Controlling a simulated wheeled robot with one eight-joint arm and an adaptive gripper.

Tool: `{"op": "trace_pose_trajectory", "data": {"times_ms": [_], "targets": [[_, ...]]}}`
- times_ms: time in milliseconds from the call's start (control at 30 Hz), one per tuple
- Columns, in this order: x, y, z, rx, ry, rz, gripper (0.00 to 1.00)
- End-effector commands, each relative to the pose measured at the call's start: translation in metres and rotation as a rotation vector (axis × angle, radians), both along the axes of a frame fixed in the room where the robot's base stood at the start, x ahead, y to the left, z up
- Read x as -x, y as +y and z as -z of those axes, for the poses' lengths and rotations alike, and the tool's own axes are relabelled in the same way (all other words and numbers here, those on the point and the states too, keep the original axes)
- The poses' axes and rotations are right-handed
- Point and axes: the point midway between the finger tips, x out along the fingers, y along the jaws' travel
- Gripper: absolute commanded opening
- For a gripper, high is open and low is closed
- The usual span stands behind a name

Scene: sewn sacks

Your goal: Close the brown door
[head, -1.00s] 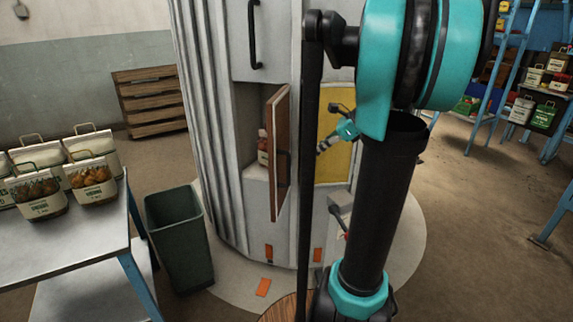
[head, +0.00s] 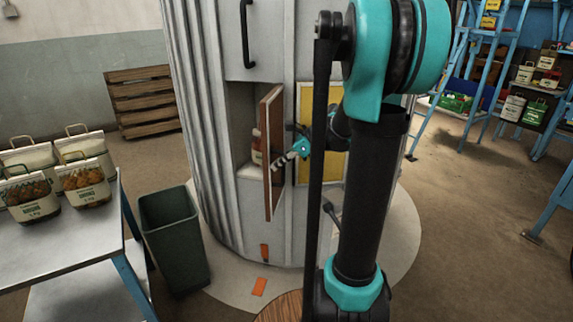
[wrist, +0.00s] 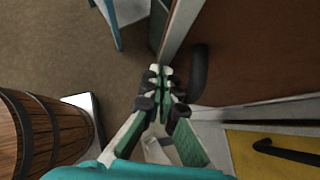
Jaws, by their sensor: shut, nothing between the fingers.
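The brown door (head: 273,160) stands ajar on the grey round cabinet (head: 207,120), in the middle of the head view. Behind it is an open compartment (head: 241,125) with a partly hidden item (head: 257,150) inside. In the wrist view the brown door (wrist: 187,28) fills the upper right, with its dark curved handle (wrist: 198,75) beside my fingers. My gripper (head: 277,166) is shut and empty, at the door's outer face; it also shows in the wrist view (wrist: 160,72). I cannot tell whether the fingertips touch the door.
A green bin (head: 172,235) stands left of the cabinet, beside a metal table (head: 75,235) with several sacks (head: 82,180). A wooden barrel (wrist: 45,130) is at the left in the wrist view. Shelves (head: 500,75) stand back right; open floor (head: 460,210) lies before them.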

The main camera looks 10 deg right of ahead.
Motion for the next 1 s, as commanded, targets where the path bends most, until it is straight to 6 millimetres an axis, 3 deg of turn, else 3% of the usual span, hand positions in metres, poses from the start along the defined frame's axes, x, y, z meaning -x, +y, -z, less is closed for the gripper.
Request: {"op": "trace_pose_trajectory", "data": {"times_ms": [567, 1000], "targets": [[-0.002, 0.007, 0.000, 0.000, -0.001, 0.021, 0.00], [-0.024, 0.060, 0.000, 0.001, -0.003, 0.277, 0.00]]}}
